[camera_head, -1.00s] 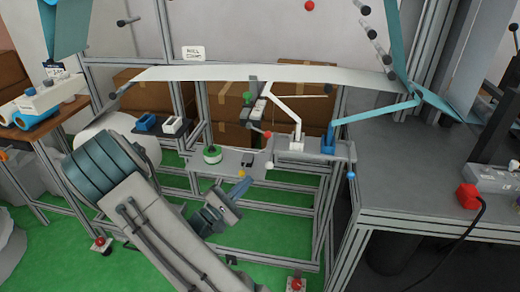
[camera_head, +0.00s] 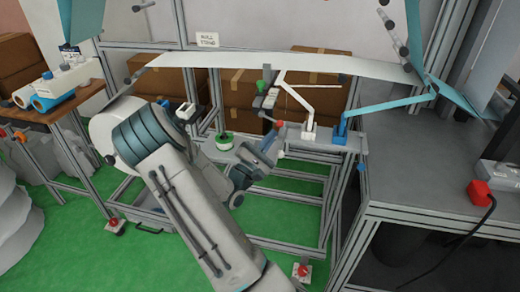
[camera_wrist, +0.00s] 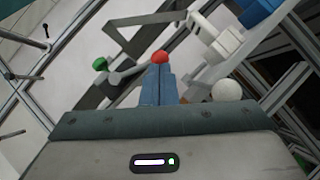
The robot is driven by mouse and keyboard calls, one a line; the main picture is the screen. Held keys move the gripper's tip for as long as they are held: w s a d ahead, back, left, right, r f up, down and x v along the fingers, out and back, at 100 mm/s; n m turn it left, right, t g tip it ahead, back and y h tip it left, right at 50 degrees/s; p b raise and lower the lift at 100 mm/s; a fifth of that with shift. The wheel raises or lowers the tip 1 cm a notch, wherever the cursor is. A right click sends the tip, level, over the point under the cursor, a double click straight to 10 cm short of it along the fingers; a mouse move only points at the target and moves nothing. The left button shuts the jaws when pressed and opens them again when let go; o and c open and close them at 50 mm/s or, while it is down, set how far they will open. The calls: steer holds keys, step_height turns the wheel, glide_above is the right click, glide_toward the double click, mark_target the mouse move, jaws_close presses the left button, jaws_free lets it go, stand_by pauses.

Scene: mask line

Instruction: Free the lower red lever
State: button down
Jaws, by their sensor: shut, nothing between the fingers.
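The lower red lever ends in a red ball knob (camera_head: 278,124) below the white strip, left of the white bracket. In the wrist view the red knob (camera_wrist: 159,57) shows just beyond my fingertips, with a grey lever arm running left from it. My gripper (camera_head: 271,138) has its blue fingers shut with nothing between them, pointing up at the knob. It also shows in the wrist view (camera_wrist: 160,72). The fingertips overlap the knob's lower edge in that view; I cannot tell if they touch it.
A green knob (camera_wrist: 100,64) is left of the red one, and a white ball (camera_wrist: 227,90) is right of my fingers. White (camera_head: 309,132) and blue (camera_head: 340,130) brackets stand on the ledge to the right. A green-and-white roll (camera_head: 224,141) sits left of my gripper.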

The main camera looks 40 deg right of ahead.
steer(key=shift+x, duration=0.8)
steer(key=shift+s+d+r+n+t+p, duration=0.15)
steer(key=shift+r+n+t+p, duration=0.2)
steer(key=shift+n+p, duration=0.35)
steer(key=shift+s+d+r+n+t, duration=0.1)
steer(key=shift+s+r+n+t, duration=0.1)
steer(key=shift+n+t, duration=0.15)
steer(key=shift+a+f, duration=0.25)
steer(key=b+v, duration=0.2)
steer(key=v, duration=1.1)
steer(key=shift+s+f, duration=0.2)
steer(key=shift+s, duration=0.05)
